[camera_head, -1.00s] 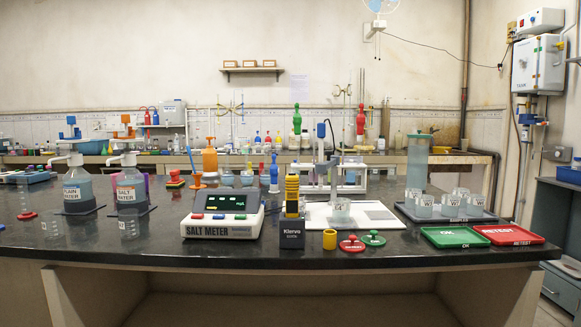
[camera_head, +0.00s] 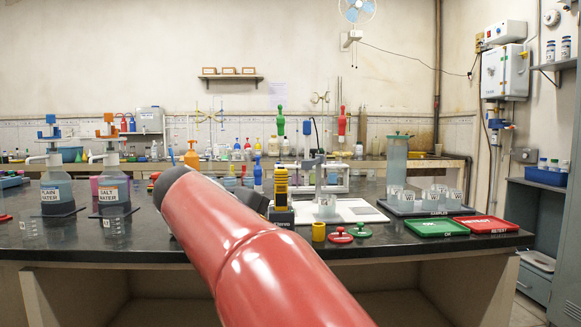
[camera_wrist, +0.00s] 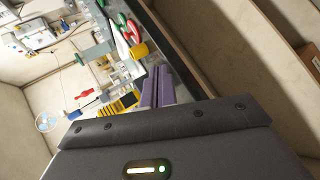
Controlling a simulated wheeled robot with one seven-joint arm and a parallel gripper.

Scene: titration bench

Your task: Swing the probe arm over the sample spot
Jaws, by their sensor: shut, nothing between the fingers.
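The probe stand (camera_head: 319,172) rises upright at the back of a white base board (camera_head: 365,212), with a blue-topped grey post. A clear beaker (camera_head: 326,205) stands on the board under the probe. I cannot tell exactly which way the probe arm points. My gripper shows in the wrist view as two purple fingers (camera_wrist: 157,88), pressed together and empty, over the bench near the yellow cup (camera_wrist: 140,50). In the head view my red arm crosses the front of the bench; the dark wrist lies left of the yellow-black bottle holder, and the fingertips are hidden.
A yellow and black block (camera_head: 281,188) stands left of the board. A yellow cup (camera_head: 318,231) and red (camera_head: 340,235) and green (camera_head: 359,230) discs lie before it. Sample beakers on a tray (camera_head: 440,209) and green (camera_head: 436,227) and red (camera_head: 487,224) trays are at right. My arm hides the salt meter.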

